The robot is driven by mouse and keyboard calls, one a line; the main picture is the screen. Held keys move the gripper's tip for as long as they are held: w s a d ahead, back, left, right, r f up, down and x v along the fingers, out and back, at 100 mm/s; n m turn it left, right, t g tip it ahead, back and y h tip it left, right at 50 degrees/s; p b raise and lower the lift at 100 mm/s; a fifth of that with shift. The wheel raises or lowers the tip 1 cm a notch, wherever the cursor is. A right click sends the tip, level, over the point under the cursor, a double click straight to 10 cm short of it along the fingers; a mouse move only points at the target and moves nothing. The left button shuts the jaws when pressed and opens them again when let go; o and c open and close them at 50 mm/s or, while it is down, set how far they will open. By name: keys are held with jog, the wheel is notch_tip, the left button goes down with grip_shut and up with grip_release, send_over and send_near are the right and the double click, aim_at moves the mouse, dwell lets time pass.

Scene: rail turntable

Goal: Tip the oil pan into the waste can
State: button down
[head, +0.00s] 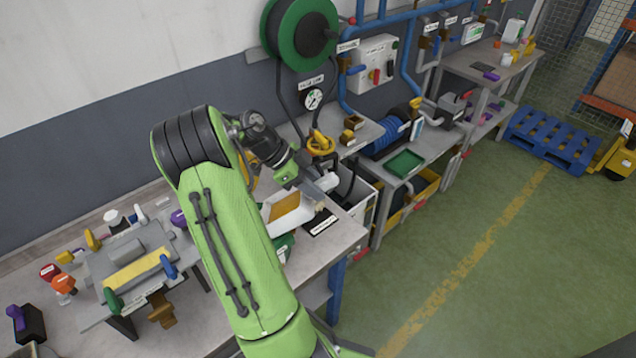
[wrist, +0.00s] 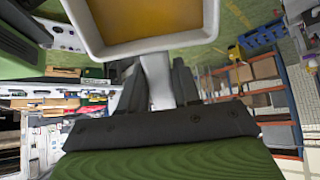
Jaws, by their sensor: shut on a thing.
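The oil pan (head: 268,212) is a white rectangular pan holding amber oil (head: 285,205). In the head view it is beside the bench's right end, partly hidden by my arm. The pan (wrist: 150,49) fills the top of the wrist view, with oil in it and its handle (wrist: 157,85) between my fingers. My gripper (head: 316,192) is shut on that handle; it also shows in the wrist view (wrist: 160,90). A white open bin (head: 366,198) stands just right of the pan; I cannot tell whether it is the waste can.
A bench at left holds a grey fixture (head: 125,255) with several coloured knobs. A black label (head: 320,222) lies near the pan. A yellow valve wheel (head: 320,143) is behind the gripper. A green tray (head: 404,163) sits on the right bench.

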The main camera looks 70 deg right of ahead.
jog(key=shift+w+a+r+g+h+p, duration=0.15)
jog(key=shift+w+r+g+p, duration=0.35)
jog(key=shift+r+p, duration=0.4)
jog(key=shift+w+a+r+g+h+p, duration=0.15)
jog(key=shift+w+r+g+p, duration=0.4)
jog(key=shift+p, duration=0.5)
jog(key=shift+w+a+r+g, duration=0.15)
jog(key=shift+w+r+g, duration=0.1)
jog(key=shift+w, duration=0.2)
jog(key=shift+w+a+r+g, duration=0.1)
jog(key=shift+w+r+g, duration=0.1)
jog(key=shift+w, duration=0.25)
jog(key=shift+w+a+r+g+h, duration=0.25)
jog(key=shift+w+r+g, duration=0.25)
jog(key=shift+w, duration=0.3)
jog(key=shift+w+a+r+g+h, duration=0.2)
jog(key=shift+w+r+g, duration=0.3)
jog(key=shift+w, duration=0.25)
jog(key=shift+w+a+r+g+h, duration=0.15)
jog(key=shift+w+a+r+g, duration=0.1)
jog(key=shift+w+r+g, duration=0.4)
jog(key=shift+w+f, duration=0.15)
